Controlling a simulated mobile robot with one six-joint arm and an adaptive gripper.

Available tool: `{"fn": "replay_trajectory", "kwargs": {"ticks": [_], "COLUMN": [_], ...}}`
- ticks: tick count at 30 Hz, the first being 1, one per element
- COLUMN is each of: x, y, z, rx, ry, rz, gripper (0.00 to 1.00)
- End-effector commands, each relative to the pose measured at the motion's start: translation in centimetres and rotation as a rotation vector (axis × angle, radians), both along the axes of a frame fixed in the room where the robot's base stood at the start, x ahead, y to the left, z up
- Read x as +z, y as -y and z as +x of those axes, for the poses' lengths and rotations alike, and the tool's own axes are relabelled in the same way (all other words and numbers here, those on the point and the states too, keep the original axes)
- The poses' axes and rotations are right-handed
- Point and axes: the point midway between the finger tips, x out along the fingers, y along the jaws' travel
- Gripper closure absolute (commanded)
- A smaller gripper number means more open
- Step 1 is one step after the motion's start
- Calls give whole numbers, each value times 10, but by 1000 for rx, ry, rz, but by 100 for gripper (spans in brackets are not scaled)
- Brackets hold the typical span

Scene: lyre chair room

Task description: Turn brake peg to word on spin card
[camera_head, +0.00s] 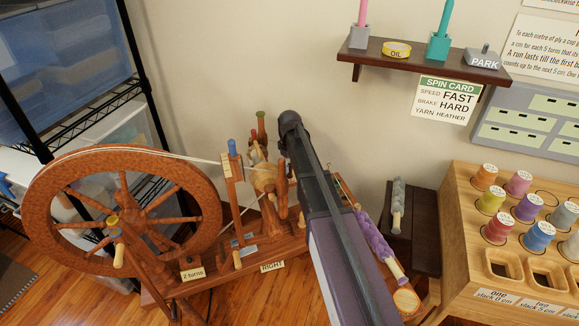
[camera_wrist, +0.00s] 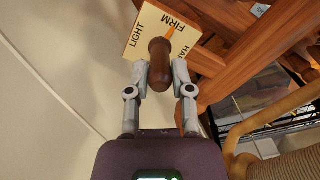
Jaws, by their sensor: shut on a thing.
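The brown brake peg (camera_wrist: 160,50) stands between the two grey fingers of my gripper (camera_wrist: 160,80) in the wrist view, and the fingers are shut on it. Behind it is a cream dial plate (camera_wrist: 136,46) with the words LIGHT at left, FIRM at top and a partly hidden word starting HA at right. An orange pointer mark (camera_wrist: 171,32) beside the peg's top points at FIRM. In the head view the spin card (camera_head: 446,99) on the wall reads speed FAST, brake HARD, yarn HEATHER. My arm hides the peg and the fingertips there.
The spinning wheel (camera_head: 40,205) stands at left, its frame (camera_head: 230,262) bearing tags "2 turns" and "RIGHT". A wall shelf (camera_head: 405,60) holds an OIL tin and a PARK block. A wooden spool rack (camera_head: 459,200) stands at right.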

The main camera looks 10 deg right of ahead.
Motion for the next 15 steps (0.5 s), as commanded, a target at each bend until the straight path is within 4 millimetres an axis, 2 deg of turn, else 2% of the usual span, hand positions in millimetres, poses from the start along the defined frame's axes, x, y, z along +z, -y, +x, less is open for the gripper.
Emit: {"fn": "replay_trajectory", "kwargs": {"ticks": [8,15], "x": [0,0], "y": [0,1], "z": [0,-1], "rx": [-43,-162], "ry": [-1,-1], "rz": [-1,0], "gripper": [100,100]}}
